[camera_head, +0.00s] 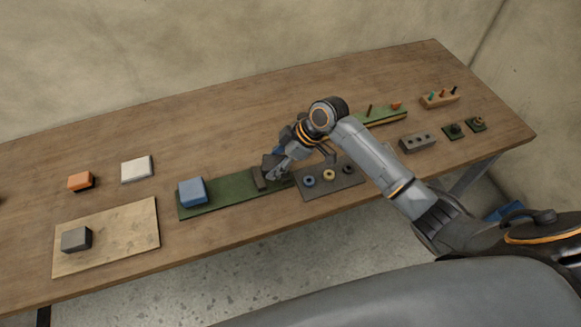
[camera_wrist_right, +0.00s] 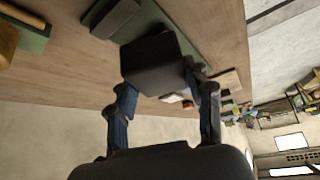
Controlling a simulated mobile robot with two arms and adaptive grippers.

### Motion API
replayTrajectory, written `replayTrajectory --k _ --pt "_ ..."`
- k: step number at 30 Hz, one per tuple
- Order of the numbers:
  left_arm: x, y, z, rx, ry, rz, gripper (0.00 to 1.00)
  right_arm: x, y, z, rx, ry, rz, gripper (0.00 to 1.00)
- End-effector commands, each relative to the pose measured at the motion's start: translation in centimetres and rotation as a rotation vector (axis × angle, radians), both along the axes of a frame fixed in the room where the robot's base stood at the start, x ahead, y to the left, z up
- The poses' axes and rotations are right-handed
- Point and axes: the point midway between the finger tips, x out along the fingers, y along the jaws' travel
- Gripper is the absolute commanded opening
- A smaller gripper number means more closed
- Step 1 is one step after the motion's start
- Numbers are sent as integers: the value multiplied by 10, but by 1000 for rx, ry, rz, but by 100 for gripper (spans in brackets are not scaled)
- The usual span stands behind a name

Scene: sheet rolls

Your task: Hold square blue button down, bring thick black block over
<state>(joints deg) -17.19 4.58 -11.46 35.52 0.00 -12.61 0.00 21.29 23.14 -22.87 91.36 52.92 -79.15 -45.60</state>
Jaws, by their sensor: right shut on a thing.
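The square blue button (camera_head: 193,191) stands at the left part of a long green board (camera_head: 225,198), with nothing touching it. A dark upright slab (camera_head: 259,180) stands at the board's right part. My right gripper (camera_head: 272,166) is beside and above that end of the board. In the right wrist view my right gripper (camera_wrist_right: 160,90) is shut on a thick black block (camera_wrist_right: 152,65), held between its two fingers. The green board (camera_wrist_right: 150,18) lies beyond the block there. In the head view the block is hard to tell from the dark fingers. My left gripper is out of view.
A pale board with a grey block (camera_head: 76,239), an orange block (camera_head: 81,181) and a white block (camera_head: 136,169) are at left. A dark ring plate (camera_head: 330,180) lies close to my right gripper. A wooden peg block (camera_head: 440,98) and grey holed block (camera_head: 417,142) are at right.

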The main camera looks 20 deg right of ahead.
Motion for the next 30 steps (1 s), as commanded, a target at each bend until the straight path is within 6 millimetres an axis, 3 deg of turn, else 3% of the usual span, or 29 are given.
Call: replayTrajectory --k 6,14,30 --pt "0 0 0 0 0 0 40 27 21 12 0 -3 277 15" --pt "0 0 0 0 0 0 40 36 29 15 -2 -1 391 15" --pt "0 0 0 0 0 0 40 36 29 -31 -2 -2 392 15"
